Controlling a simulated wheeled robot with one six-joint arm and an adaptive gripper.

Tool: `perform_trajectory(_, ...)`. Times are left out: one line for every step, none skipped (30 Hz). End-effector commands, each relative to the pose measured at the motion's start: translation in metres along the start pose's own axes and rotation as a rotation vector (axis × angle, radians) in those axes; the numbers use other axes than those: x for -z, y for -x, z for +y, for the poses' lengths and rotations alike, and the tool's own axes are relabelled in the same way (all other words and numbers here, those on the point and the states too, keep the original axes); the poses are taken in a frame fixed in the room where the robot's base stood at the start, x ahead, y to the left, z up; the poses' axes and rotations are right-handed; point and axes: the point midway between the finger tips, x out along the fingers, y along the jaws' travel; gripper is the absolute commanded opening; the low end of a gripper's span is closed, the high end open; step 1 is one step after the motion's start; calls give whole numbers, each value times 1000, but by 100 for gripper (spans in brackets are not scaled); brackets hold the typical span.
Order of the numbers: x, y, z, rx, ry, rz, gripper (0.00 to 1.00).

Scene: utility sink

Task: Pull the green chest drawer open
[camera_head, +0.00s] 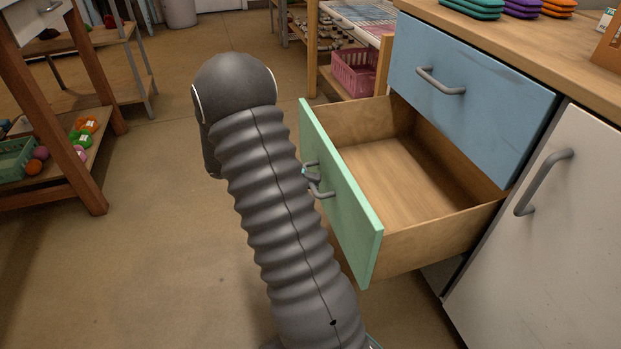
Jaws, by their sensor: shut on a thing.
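The green chest drawer (345,200) stands pulled well out of the chest, below a blue drawer. Its wooden inside shows and looks empty. My gripper (313,178) is at the grey handle (326,193) on the middle of the green front. It is shut on the handle. Most of my gripper is hidden behind my own ribbed arm, so only its tips show beside the handle.
The shut blue drawer (472,98) is above, and a white door (560,240) with a grey handle is at the right. A pink basket (356,72) stands on a shelf behind. Wooden shelving (85,170) is at the left. The floor between is clear.

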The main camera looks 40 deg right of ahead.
Motion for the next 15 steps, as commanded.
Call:
perform_trajectory(1,1,0,2,-2,1,0)
perform_trajectory(1,1,0,2,-2,0,0)
perform_trajectory(1,1,0,2,-3,0,0)
perform_trajectory(1,1,0,2,-3,0,0)
perform_trajectory(1,1,0,2,-2,0,0)
perform_trajectory(0,1,0,2,-2,1,0)
perform_trajectory(0,1,0,2,-2,1,0)
perform_trajectory(0,2,0,2,-2,1,0)
perform_trajectory(0,2,0,2,-2,2,0)
perform_trajectory(0,2,0,2,-2,2,0)
perform_trajectory(0,2,0,2,-2,2,0)
perform_trajectory(0,2,0,1,-1,3,23)
perform_trajectory(0,2,0,1,-1,3,30)
perform_trajectory(0,2,0,1,-1,3,38)
perform_trajectory(0,2,0,1,-1,3,39)
